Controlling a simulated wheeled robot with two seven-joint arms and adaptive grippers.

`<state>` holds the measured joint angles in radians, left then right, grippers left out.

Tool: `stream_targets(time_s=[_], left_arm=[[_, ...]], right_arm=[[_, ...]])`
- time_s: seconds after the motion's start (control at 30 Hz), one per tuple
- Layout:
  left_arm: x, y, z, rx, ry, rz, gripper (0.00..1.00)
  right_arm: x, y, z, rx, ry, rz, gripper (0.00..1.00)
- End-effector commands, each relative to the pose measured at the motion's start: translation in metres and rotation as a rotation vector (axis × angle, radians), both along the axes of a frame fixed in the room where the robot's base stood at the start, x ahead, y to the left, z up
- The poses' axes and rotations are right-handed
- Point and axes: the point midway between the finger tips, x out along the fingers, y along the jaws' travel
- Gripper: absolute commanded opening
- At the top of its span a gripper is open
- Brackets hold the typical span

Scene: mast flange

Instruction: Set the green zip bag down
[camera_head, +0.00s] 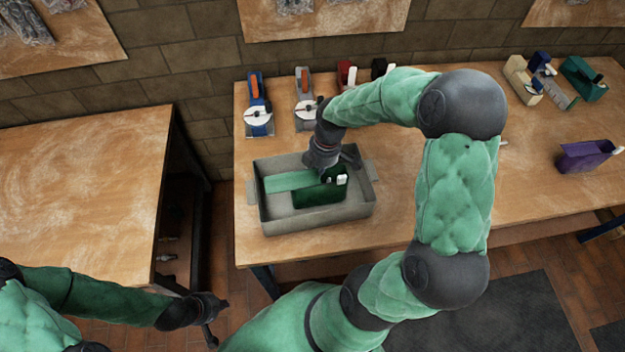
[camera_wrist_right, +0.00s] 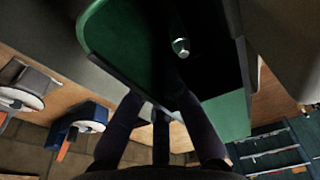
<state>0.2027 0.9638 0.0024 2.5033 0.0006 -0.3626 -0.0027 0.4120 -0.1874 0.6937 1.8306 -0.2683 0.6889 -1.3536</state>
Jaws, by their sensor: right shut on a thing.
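The green zip bag (camera_head: 318,196) is dark green with a black end and a small white part. In the head view it is inside the grey open tray (camera_head: 278,224), toward the tray's right half. My right gripper (camera_head: 338,172) reaches into the tray from above and is shut on the bag. In the right wrist view the bag (camera_wrist_right: 130,45) fills the space in front of the fingers (camera_wrist_right: 172,105). Whether its underside touches the tray floor is hidden. My left gripper (camera_head: 217,308) is low, away from the table; its finger opening is too small to judge.
A lighter green flat piece (camera_head: 285,181) lies in the tray. A blue tool (camera_head: 258,105) and a grey tool (camera_head: 304,100) with white discs stand behind it. A purple object (camera_head: 587,156) is far right. The left table (camera_head: 80,200) is bare.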

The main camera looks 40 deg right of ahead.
Motion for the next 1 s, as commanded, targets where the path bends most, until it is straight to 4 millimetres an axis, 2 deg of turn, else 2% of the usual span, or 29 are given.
stream_targets(time_s=[0.27,0.53,0.93,1.0], left_arm=[[0.000,0.000,-0.004,0.000,0.000,0.000,0.00],[0.000,0.000,-0.016,0.000,0.000,0.000,0.00],[0.000,0.000,-0.017,0.000,0.000,0.000,0.00],[0.000,0.000,-0.017,0.000,0.000,0.000,0.00]], right_arm=[[0.012,0.004,-0.015,-0.001,-0.001,0.002,0.00],[0.017,0.006,-0.049,0.000,-0.001,-0.001,0.00],[0.017,0.006,-0.053,-0.001,-0.002,0.000,0.00],[0.016,0.006,-0.053,0.000,-0.001,0.000,0.21]])
